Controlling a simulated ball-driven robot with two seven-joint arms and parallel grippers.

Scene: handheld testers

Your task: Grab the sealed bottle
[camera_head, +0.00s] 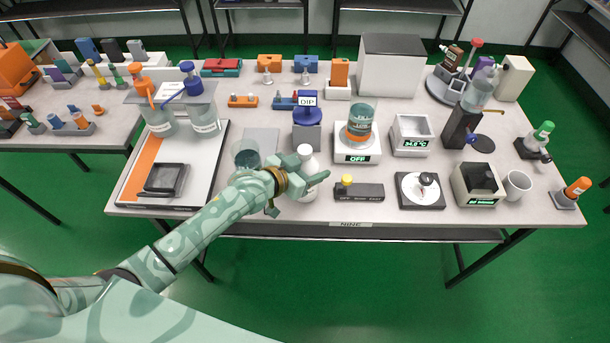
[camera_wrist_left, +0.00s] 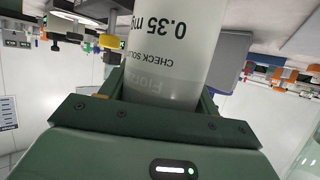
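A white bottle with a white cap (camera_head: 307,186) stands upright near the front middle of the table. In the left wrist view the bottle (camera_wrist_left: 175,45) fills the space between the fingers, its printed label upside down. My left gripper (camera_head: 305,171) reaches in from the left with a finger on either side of the bottle. I see no clear gap beside it in the left wrist view, but cannot tell whether the fingers press on it. Whether its cap is sealed is too small to tell. My right gripper is in neither view.
A glass beaker (camera_head: 245,154) stands close behind my left wrist. A blue-topped dip device (camera_head: 307,128) is just behind the bottle, and a dark device with a yellow knob (camera_head: 358,191) is to its right. A hotplate (camera_head: 358,156) is behind right. The table's front edge is close.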

